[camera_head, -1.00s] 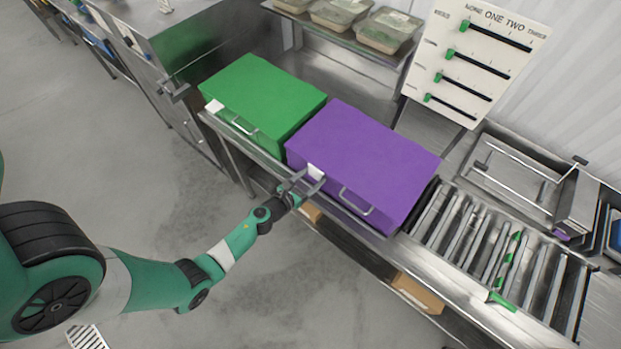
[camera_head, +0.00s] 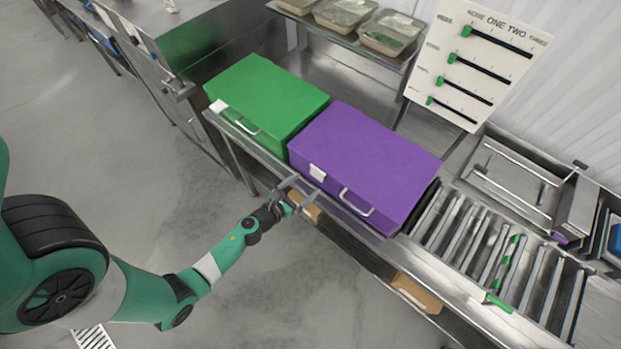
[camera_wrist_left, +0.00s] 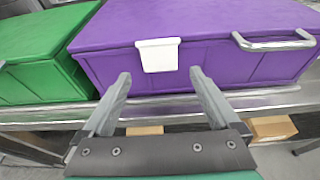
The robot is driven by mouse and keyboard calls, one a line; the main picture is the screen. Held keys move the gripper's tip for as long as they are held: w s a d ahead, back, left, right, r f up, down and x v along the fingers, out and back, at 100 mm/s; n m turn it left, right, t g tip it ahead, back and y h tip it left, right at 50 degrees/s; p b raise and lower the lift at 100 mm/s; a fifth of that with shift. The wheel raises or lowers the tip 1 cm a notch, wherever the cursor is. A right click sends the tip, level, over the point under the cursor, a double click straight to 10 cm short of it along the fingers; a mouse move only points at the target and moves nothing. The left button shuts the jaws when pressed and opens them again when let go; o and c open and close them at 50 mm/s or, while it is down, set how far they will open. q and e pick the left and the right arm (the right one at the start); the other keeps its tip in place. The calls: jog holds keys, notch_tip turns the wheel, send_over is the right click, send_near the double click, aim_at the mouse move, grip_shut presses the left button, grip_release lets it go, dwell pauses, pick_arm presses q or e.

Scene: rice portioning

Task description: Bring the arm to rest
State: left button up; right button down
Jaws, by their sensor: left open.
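My left gripper (camera_head: 296,190) is open and empty in front of the purple box's near side, close to the counter's front edge. In the left wrist view its two fingers (camera_wrist_left: 160,80) stand apart, with nothing between them. The closed purple box (camera_head: 368,162) stands on the counter, with a white tag and a metal handle on its front. In the left wrist view the white tag (camera_wrist_left: 158,55) shows just beyond the fingertips. The closed green box (camera_head: 265,98) stands beside it to the left. My right gripper does not show.
A roller conveyor (camera_head: 490,250) with a green-striped roller lies to the right. A slider board (camera_head: 482,65) and a shelf with food trays (camera_head: 388,32) are behind. Cardboard boxes (camera_head: 416,292) sit under the counter. The floor (camera_head: 120,150) to the left is clear.

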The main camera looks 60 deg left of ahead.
pick_arm(q)
jog(key=shift+v, duration=0.9)
